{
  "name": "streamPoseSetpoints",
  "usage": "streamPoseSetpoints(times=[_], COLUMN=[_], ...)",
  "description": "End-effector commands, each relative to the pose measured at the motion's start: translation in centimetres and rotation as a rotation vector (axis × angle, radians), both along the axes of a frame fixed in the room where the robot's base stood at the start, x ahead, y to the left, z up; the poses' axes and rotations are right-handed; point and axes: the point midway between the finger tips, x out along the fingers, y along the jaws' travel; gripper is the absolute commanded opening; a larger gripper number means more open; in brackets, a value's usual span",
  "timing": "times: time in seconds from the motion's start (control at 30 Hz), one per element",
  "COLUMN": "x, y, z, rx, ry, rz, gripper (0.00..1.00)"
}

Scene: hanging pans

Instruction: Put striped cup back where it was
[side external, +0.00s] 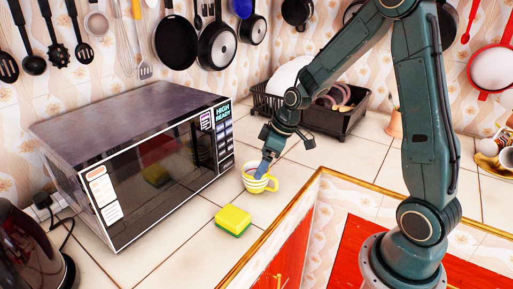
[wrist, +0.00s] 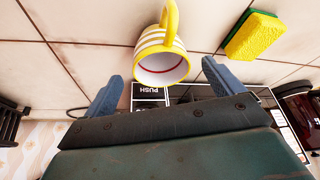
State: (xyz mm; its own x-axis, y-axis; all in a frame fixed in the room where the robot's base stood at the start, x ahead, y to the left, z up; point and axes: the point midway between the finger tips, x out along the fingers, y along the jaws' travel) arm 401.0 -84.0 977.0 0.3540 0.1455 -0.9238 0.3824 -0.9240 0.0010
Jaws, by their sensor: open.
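The yellow-and-white striped cup (side external: 260,185) stands upright on the tiled counter, just in front of the right end of the microwave. Its yellow handle points right in the side view. In the wrist view the cup (wrist: 163,50) shows its open mouth, with a red line inside, and its handle at the top. My gripper (side external: 266,162) is low at the cup. In the wrist view my gripper (wrist: 162,70) is open, with one blue finger on each side of the cup and visible gaps. The near finger hides part of the cup's rim in the side view.
The microwave (side external: 130,120) stands left of the cup. A yellow-green sponge (side external: 233,220) lies in front of the cup. A black dish rack (side external: 345,115) is behind my gripper. A kettle (side external: 30,245) is at the left edge. Pans (side external: 175,42) and utensils hang on the wall.

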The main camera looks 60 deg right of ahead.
Motion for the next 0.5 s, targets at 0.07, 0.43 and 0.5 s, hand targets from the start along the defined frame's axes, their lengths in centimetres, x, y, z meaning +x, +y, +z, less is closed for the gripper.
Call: streamPoseSetpoints(times=[0.07,0.43,0.5], x=[-0.3,-1.8,-1.9], y=[-0.2,-0.8,-0.8], z=[1.1,4.7,5.0], rx=[-0.001,0.0,0.0], ry=[-0.004,-0.001,-0.001], rz=[-0.002,0.0,0.0], gripper=[0.93,0.93,0.93])
